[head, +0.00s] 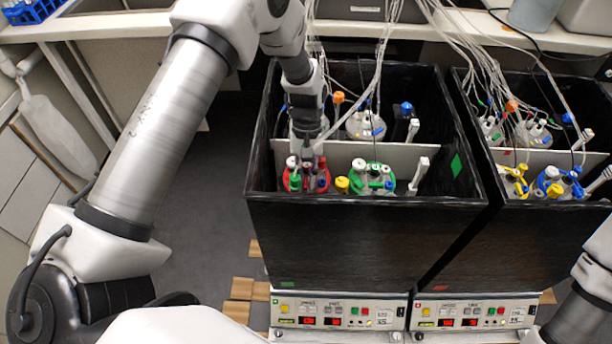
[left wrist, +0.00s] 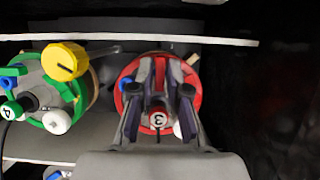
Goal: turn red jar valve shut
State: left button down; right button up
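The red jar (head: 294,184) stands in the front left part of the left black box. Its red lid (left wrist: 189,94) shows in the left wrist view with a "3" label, a blue cap and a white cap. My left gripper (head: 307,150) points down over the red lid. In the left wrist view my left gripper (left wrist: 158,75) has its dark fingers on either side of the lid's middle, with a narrow gap between them. My right gripper is out of view.
A green-lidded jar (head: 372,177) with a yellow cap (head: 342,184) stands close to the right of the red jar. A white divider (head: 400,160) runs behind them. The black box wall (head: 350,225) is in front, and thin tubes hang overhead.

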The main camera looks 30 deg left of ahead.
pick_arm(q)
jog(key=shift+m, duration=0.4)
jog(key=m+y+p, duration=0.1)
jog(key=m+p, duration=0.1)
jog(key=m, duration=0.1)
jog(key=shift+d+r+y, duration=0.1)
jog(key=shift+y, duration=0.2)
jog(key=m+y+p, duration=0.1)
jog(key=m+y, duration=0.1)
jog(key=m, duration=0.3)
jog(key=shift+d+m+p, duration=0.1)
jog(key=shift+m+p, duration=0.3)
jog(key=m, duration=0.2)
jog(key=m+y+p, duration=0.1)
jog(key=m, duration=0.1)
jog(key=shift+d+m+t+y, duration=0.1)
jog(key=shift+m+t+y, duration=0.2)
jog(key=shift+t, duration=0.1)
jog(key=shift+s+m+t+y+p, duration=0.1)
jog(key=shift+m+t+y+p, duration=0.4)
jog(key=shift+m, duration=1.4)
jog(key=c, duration=1.2)
grip_release()
